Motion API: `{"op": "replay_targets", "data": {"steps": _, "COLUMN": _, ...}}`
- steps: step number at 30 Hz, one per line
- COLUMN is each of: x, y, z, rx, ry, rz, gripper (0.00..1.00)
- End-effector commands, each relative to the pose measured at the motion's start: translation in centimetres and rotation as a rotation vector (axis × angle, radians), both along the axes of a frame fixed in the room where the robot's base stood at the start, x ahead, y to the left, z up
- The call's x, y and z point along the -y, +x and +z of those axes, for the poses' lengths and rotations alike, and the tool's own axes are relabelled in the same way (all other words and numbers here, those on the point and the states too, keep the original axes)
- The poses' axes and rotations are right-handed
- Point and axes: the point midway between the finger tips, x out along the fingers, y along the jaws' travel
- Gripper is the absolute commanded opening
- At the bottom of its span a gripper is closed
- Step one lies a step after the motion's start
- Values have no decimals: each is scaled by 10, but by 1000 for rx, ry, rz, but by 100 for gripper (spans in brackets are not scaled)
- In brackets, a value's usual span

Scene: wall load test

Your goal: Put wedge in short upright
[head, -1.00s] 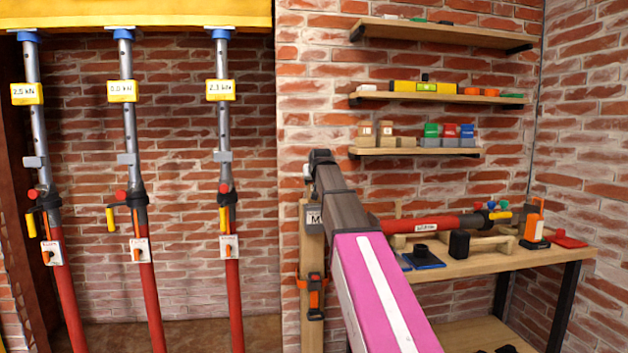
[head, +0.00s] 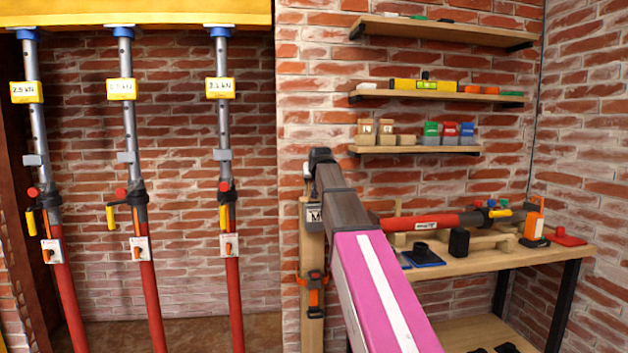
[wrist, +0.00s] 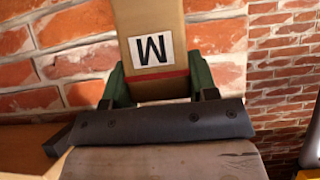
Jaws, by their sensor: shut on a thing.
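The wedge (wrist: 155,22) is a tan wooden block with a white M label and a red line across it. My gripper (wrist: 160,86) is shut on it, with a green finger on each side in the wrist view. In the head view the wedge's M label (head: 314,217) shows just below my wrist. The short upright (head: 312,328) appears to be the wooden post with an orange strap, against the brick pier below my gripper. Whether the wedge touches the post or sits in it, I cannot tell.
Three red and grey props (head: 148,270) with yellow load tags stand at left under a yellow beam (head: 150,12). A workbench (head: 480,262) holding a red prop and small items stands at right. Shelves (head: 430,94) hang above it; one carries wooden blocks (head: 366,132).

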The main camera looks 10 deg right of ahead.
Motion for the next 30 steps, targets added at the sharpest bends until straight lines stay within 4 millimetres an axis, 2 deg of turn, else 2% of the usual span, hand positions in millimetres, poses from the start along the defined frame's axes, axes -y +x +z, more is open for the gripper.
{"op": "replay_targets", "data": {"steps": 15, "x": 0, "y": 0, "z": -13, "rx": 0, "ry": 0, "rz": 0, "gripper": 28}}
{"op": "replay_targets", "data": {"steps": 30, "x": 0, "y": 0, "z": -14, "rx": 0, "ry": 0, "rz": 0, "gripper": 28}}
